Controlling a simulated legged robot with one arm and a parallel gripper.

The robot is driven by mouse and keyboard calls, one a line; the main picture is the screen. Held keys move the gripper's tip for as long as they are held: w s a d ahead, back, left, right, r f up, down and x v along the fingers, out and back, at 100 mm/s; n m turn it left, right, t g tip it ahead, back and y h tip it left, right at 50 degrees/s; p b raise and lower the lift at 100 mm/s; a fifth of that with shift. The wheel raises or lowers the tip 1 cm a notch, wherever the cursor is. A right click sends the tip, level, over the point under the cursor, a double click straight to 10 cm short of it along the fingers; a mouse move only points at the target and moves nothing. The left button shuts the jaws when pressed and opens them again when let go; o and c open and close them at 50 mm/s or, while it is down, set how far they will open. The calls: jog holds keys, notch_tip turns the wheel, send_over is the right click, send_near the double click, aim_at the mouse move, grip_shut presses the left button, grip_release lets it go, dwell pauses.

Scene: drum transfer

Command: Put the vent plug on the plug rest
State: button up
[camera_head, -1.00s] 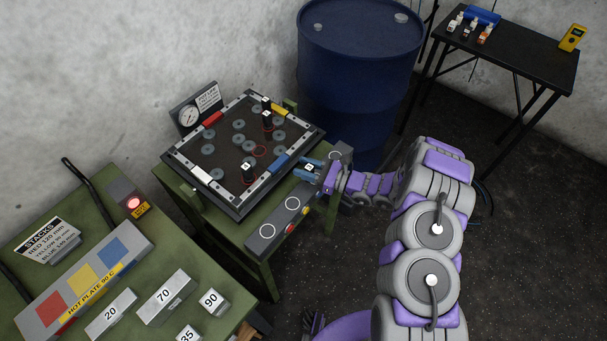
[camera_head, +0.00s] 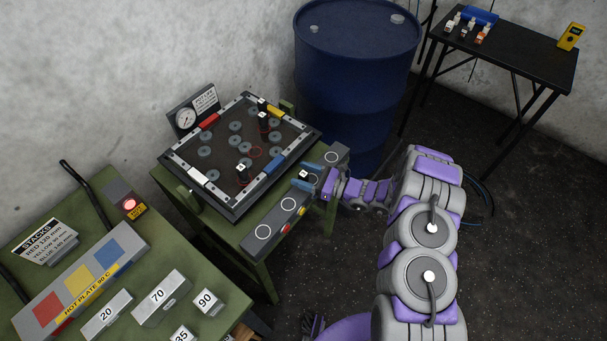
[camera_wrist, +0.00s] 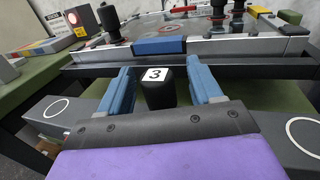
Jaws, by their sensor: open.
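I cannot pick out for sure a vent plug or a plug rest. The blue drum (camera_head: 355,80) at the back has two small caps on its top, a left one (camera_head: 314,30) and a right one (camera_head: 397,19). My gripper (camera_head: 304,177) is open at the grey bar in front of the tilted board. In the wrist view, its blue fingers (camera_wrist: 163,82) stand on either side of a black peg marked 3 (camera_wrist: 157,93), with gaps visible on both sides. The peg's base is hidden by my gripper.
The grey bar (camera_head: 270,218) carries white circles. The framed board (camera_head: 215,182) holds black pegs and grey discs, with a gauge (camera_head: 186,118) behind. A green bench (camera_head: 75,190) with a hot plate (camera_head: 85,275) stands left. A black table (camera_head: 545,68) stands back right.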

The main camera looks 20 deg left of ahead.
jog(key=s+d+p, duration=0.1)
jog(key=d, duration=1.1)
jog(key=s+a+r+n+g+h, duration=0.25)
jog(key=s+r+n+g, duration=0.35)
jog(key=r, duration=0.5)
jog(key=s+a+r+n+g+h, duration=0.1)
jog(key=s+r+n+g+h, duration=0.2)
jog(key=s+r+n, duration=0.5)
jog(key=s+d+r+n+t+h, duration=0.2)
jog(key=s+d+r+h, duration=0.3)
jog(key=s+d, duration=0.5)
jog(key=s+d+r+n+t+h, duration=0.3)
jog(key=s+d+r+h, duration=0.3)
jog(key=s+d, duration=0.4)
jog(key=shift+s+d+r+h, duration=0.15)
jog(key=shift+s+d+h, duration=0.15)
jog(key=shift+s+h, duration=0.5)
jog(key=shift+f, duration=0.5)
